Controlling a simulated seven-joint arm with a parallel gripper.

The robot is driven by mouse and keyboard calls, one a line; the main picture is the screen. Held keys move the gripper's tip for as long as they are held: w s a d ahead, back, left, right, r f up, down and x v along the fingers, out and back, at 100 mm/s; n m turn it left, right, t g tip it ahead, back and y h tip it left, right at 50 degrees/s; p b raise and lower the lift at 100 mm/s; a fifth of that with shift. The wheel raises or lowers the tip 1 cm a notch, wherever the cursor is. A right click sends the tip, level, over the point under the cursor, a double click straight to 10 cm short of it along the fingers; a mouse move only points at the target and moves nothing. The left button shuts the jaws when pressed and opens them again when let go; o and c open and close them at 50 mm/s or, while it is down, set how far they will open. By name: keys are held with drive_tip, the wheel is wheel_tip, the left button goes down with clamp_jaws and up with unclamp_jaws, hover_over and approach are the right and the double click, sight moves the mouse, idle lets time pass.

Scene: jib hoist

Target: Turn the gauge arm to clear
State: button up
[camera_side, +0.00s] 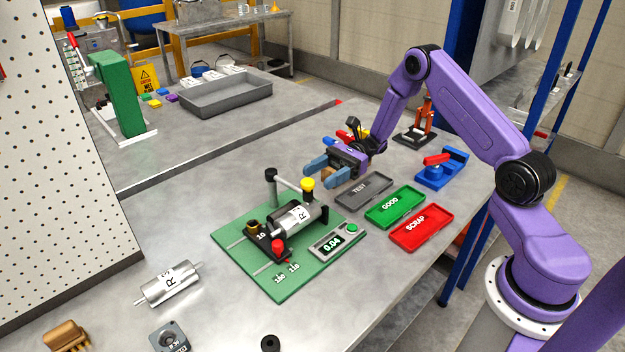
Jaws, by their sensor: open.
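The gauge stands on a green base plate (235,240). Its gauge arm (288,180) is a pale bar on a grey post (271,190). It reaches right to a yellow-tipped end (308,184), which appears over the right end of a silver roller (298,219) marked R. The roller lies in a dark cradle. A readout box (336,241) shows 0.04 beside a green button. My gripper (312,180) is open, with its blue fingers pointing left, just right of the yellow end. I cannot tell whether they touch. A small brown thing shows between the fingers; I cannot tell what it is.
Grey TEST (344,198), green GOOD (409,195) and red SCRAP (397,237) trays lie right of the gauge. A second roller (168,285) lies at the front left. A blue fixture (440,170) stands at the right. A pegboard (60,170) borders the left.

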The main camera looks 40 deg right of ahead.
drive_tip(key=shift+d, duration=0.3)
